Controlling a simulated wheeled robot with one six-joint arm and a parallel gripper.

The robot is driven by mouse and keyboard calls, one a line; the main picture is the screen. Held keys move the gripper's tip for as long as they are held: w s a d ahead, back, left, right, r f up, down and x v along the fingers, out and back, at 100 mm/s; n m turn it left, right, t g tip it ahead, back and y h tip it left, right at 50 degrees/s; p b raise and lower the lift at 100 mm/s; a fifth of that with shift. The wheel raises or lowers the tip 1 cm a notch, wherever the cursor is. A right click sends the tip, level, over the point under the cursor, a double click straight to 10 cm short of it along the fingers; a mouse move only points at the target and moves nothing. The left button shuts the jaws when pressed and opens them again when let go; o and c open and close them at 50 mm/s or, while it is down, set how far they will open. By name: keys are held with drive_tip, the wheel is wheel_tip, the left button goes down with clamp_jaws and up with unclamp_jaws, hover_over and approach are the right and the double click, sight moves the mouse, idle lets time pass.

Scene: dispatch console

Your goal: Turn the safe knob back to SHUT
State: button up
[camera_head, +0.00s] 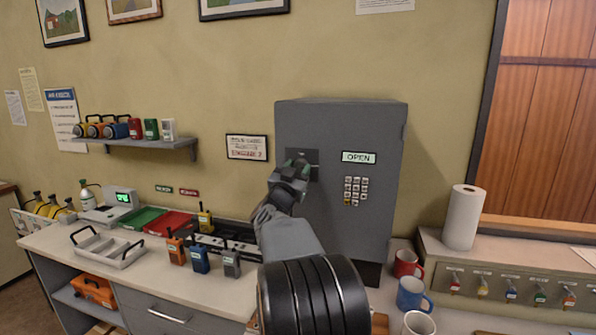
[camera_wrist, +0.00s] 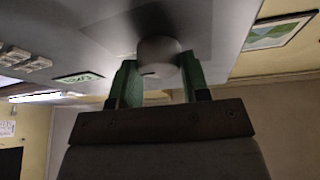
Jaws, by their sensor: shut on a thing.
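In the head view my gripper (camera_head: 297,165) hides the knob against a dark plate.
Several radios, among them a blue one (camera_head: 199,259), stand on the counter left of my arm. Red (camera_head: 408,264) and blue (camera_head: 413,294) mugs and a paper roll (camera_head: 462,217) stand to the right. A shelf (camera_head: 140,142) is on the left wall.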

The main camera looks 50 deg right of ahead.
drive_tip(key=shift+n, duration=0.3)
drive_tip(key=n+t+b, duration=0.1)
drive_tip(key=n, duration=0.2)
drive_tip(key=n+t+y+b, duration=0.1)
drive_tip(key=n+t, duration=0.1)
drive_tip(key=shift+s+f+n+b, duration=0.1)
drive_tip(key=shift+f+n+b, duration=0.05)
drive_tip(key=shift+n+b, duration=0.2)
drive_tip(key=n+t+y+b, duration=0.1)
drive_tip(key=n, duration=0.2)
drive_tip(key=n+t+y+b, duration=0.1)
drive_tip(key=n, duration=0.2)
drive_tip(key=n+t+y+b, duration=0.1)
drive_tip(key=n, duration=0.2)
drive_tip(key=shift+s+d+t+y, duration=0.1)
drive_tip(key=shift+t+y, duration=0.2)
drive_tip(key=shift+t, duration=0.1)
drive_tip(key=n+y, duration=0.1)
drive_tip(key=n, duration=0.1)
drive_tip(key=n+y+b, duration=0.1)
drive_tip(key=n, duration=0.1)
drive_tip(key=shift+r+n+t, duration=0.2)
drive_tip(key=shift+n+t, duration=0.1)
drive_tip(key=shift+n, duration=0.05)
drive_tip(key=shift+r+n+y+p, duration=0.15)
drive_tip(key=shift+n+y+p, duration=0.6)
drive_tip(key=shift+n, duration=1.15)
drive_tip(key=shift+n+y, duration=0.25)
drive_tip(key=shift+n, duration=0.15)
drive_tip(key=o, duration=0.9)
